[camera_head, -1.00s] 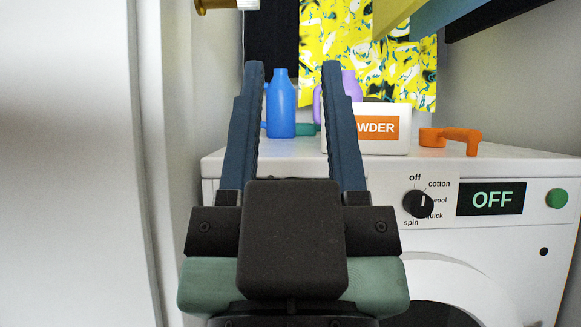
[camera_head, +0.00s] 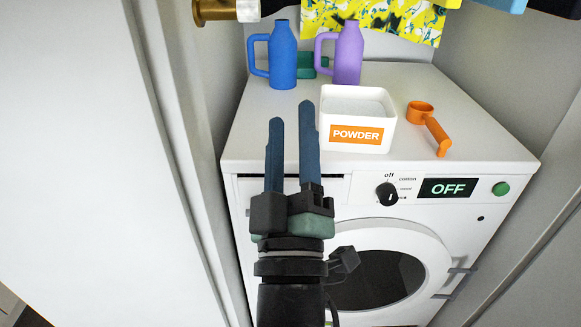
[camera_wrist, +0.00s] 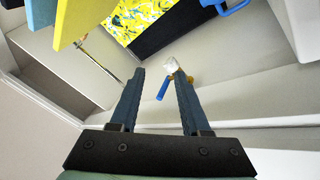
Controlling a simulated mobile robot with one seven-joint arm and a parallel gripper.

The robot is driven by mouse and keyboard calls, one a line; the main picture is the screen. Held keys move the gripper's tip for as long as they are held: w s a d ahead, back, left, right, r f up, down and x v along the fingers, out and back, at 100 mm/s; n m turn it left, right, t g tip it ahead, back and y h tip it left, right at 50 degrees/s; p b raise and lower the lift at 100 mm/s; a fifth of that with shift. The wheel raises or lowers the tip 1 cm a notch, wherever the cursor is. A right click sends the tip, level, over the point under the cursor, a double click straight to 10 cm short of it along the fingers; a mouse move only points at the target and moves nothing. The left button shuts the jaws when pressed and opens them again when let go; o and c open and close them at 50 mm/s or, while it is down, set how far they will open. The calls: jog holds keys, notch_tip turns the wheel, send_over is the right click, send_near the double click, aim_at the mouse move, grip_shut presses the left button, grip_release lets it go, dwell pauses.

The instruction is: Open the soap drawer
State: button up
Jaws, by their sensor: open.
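The white washer (camera_head: 460,214) stands ahead in the head view. Its soap drawer (camera_head: 247,191) is at the upper left of the front, below a dark slot, and looks shut. My gripper and forearm hide much of the drawer front. My gripper (camera_head: 292,112) points upward in front of the drawer area, with its two blue fingers apart and nothing between them. In the wrist view my gripper (camera_wrist: 156,72) is also open and empty, and the drawer cannot be made out there.
On the washer top stand a blue jug (camera_head: 284,57), a purple jug (camera_head: 348,55), a white powder box (camera_head: 375,108) and an orange scoop (camera_head: 428,124). The dial (camera_head: 387,194) and round door (camera_head: 385,275) are on the front. A pale wall (camera_head: 90,170) is close on the left.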

jog(key=s+f+n+g+p, duration=0.2)
jog(key=s+f+n, duration=0.25)
jog(key=f, duration=0.65)
jog(key=s+f+n+g+p, duration=0.25)
jog(key=f+n, duration=0.25)
jog(key=f, duration=0.6)
jog(key=shift+m+t, duration=0.25)
jog(key=shift+t, duration=0.2)
jog(key=w+r, duration=0.1)
jog(key=w, duration=0.3)
jog(key=w+r+b, duration=0.1)
jog(key=w, duration=0.3)
jog(key=w+b, duration=0.1)
jog(key=w, duration=0.3)
jog(key=shift+w+a+r, duration=0.1)
jog(key=shift+w+r, duration=0.15)
jog(key=shift+r, duration=0.15)
grip_shut()
